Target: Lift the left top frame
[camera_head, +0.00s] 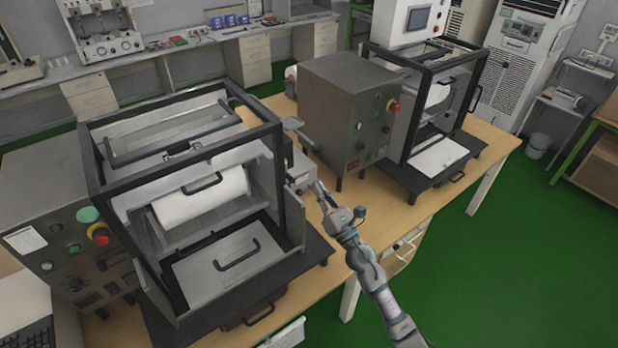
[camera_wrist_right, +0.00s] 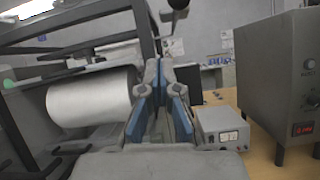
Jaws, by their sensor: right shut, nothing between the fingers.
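The left machine's black top frame (camera_head: 253,104) forms an open rectangle above its chamber. A white roll (camera_head: 200,199) and a dark handle (camera_head: 202,184) show inside, at the front. My right gripper (camera_head: 318,190) is right of this machine, apart from the frame in the head view, pointing toward the back of the table. In the right wrist view its blue-padded fingers (camera_wrist_right: 160,98) are shut and empty. Black frame bars (camera_wrist_right: 70,32) and the white roll (camera_wrist_right: 92,98) show to their left there. My left gripper is out of view.
A grey control box (camera_head: 343,112) stands right of my gripper, before a second black-framed machine (camera_head: 478,92). A small meter box (camera_wrist_right: 222,127) sits right of the fingers. A control cabinet (camera_head: 60,225) stands at the left.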

